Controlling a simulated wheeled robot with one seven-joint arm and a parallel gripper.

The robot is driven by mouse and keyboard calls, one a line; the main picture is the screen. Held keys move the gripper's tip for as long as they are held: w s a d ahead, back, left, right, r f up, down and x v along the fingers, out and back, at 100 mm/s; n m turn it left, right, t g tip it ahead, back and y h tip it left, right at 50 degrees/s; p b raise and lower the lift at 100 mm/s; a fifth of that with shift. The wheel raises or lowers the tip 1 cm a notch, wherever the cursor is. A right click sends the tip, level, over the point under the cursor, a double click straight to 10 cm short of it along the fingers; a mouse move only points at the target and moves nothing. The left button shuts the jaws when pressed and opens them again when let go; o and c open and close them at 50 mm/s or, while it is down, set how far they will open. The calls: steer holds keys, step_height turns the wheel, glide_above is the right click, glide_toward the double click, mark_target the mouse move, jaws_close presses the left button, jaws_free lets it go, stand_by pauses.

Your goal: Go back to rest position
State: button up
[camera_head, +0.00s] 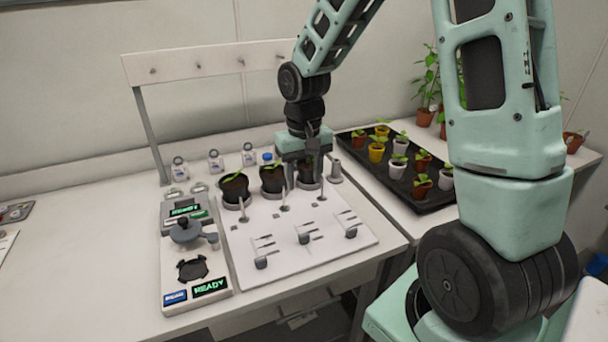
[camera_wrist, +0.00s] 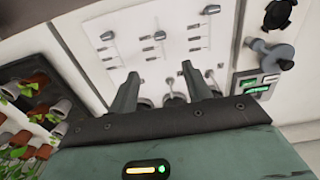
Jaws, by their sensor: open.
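My gripper (camera_head: 308,172) is at the back right of the white board (camera_head: 290,240) in the head view, at the rightmost black pot (camera_head: 308,170). Its fingers are apart and hide part of that pot; I cannot tell whether they touch it. In the wrist view my gripper (camera_wrist: 158,82) shows two spread fingers pointing over the white board (camera_wrist: 150,30), with no object clearly held between them. Two other black pots with seedlings, a middle one (camera_head: 272,180) and a left one (camera_head: 234,188), stand in a row to the left.
A device with READY displays (camera_head: 197,265) stands left of the board. A black tray (camera_head: 432,204) of several small potted seedlings lies to the right. A rack panel with pegs (camera_head: 205,64) rises behind. A grey cylinder (camera_head: 335,172) stands close right of my gripper.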

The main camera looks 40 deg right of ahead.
stand_by(0.4)
steer(key=s+a+r+n, duration=0.2)
steer(key=s+a+n, duration=0.15)
steer(key=a, duration=0.45)
steer(key=s+a+r+n, duration=0.15)
steer(key=s+a, duration=0.25)
steer(key=a, duration=0.4)
steer(key=s+a+n, duration=0.3)
steer(key=s, duration=0.3)
steer(key=s+a+n, duration=0.3)
steer(key=s+a, duration=0.1)
steer(key=s, duration=0.3)
steer(key=shift+s+a+r+y, duration=0.25)
steer(key=shift+s+r+y, duration=0.05)
